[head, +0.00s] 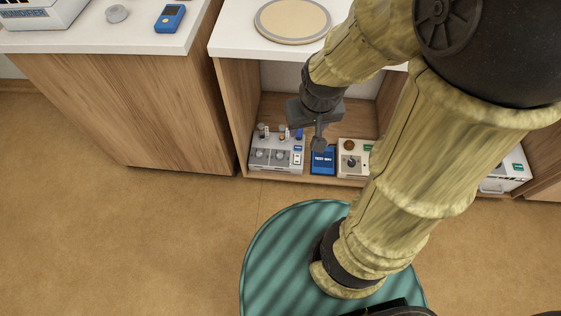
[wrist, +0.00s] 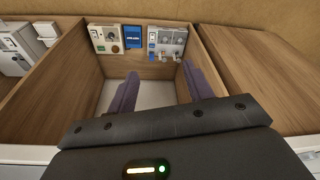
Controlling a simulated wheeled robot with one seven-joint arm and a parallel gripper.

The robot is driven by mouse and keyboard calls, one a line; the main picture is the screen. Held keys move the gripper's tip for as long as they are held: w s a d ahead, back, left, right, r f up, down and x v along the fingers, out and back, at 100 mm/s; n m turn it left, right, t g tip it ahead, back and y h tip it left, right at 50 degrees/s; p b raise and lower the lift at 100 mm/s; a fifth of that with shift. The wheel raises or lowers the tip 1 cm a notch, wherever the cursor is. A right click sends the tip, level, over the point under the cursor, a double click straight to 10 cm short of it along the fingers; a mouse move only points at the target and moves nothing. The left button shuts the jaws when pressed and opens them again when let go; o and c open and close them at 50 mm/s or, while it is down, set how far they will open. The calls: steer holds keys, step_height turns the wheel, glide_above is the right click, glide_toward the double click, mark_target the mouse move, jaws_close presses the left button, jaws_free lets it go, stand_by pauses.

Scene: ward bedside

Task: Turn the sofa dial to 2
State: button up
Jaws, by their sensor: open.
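Labels naming a sofa dial are too small to read, so I cannot tell which dial it is. A grey-white panel (head: 277,158) with two round dials and several small switches stands in the open cubby; it also shows in the wrist view (wrist: 168,45). A cream panel (head: 352,162) with a dark knob and a brown round button stands to its right; in the wrist view it is at upper left (wrist: 105,40). My gripper (head: 319,143) hangs before the cubby, its fingers apart and empty in the wrist view (wrist: 160,80). It seems clear of the panels.
A blue box marked TEST BAY (head: 322,160) sits between the panels. The cubby's wooden side walls and white top (head: 235,40) frame the space. A round board (head: 292,21) lies on top. Another device (head: 510,172) stands right, past my arm.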

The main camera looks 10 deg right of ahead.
step_height(320, 180, down, 15)
steer(key=w+n+b, duration=0.1)
steer(key=b, duration=1.1)
steer(key=n+g+b, duration=0.2)
steer(key=n+b, duration=0.6)
steer(key=n, duration=1.7)
glide_above(280, 155)
step_height(280, 155, down, 30)
steer(key=shift+s+d, duration=0.3)
steer(key=shift+s, duration=0.05)
steer(key=shift+f, duration=0.1)
steer(key=f+b, duration=0.2)
steer(key=f, duration=0.3)
steer(key=f+b, duration=0.3)
steer(key=f, duration=0.3)
steer(key=f+b, duration=0.3)
steer(key=f, duration=0.3)
steer(key=shift+w+a+f, duration=0.2)
steer(key=shift+w+a, duration=0.05)
steer(key=shift+w, duration=0.1)
steer(key=shift+s+a, duration=0.1)
steer(key=shift+r, duration=0.1)
steer(key=c, duration=1)
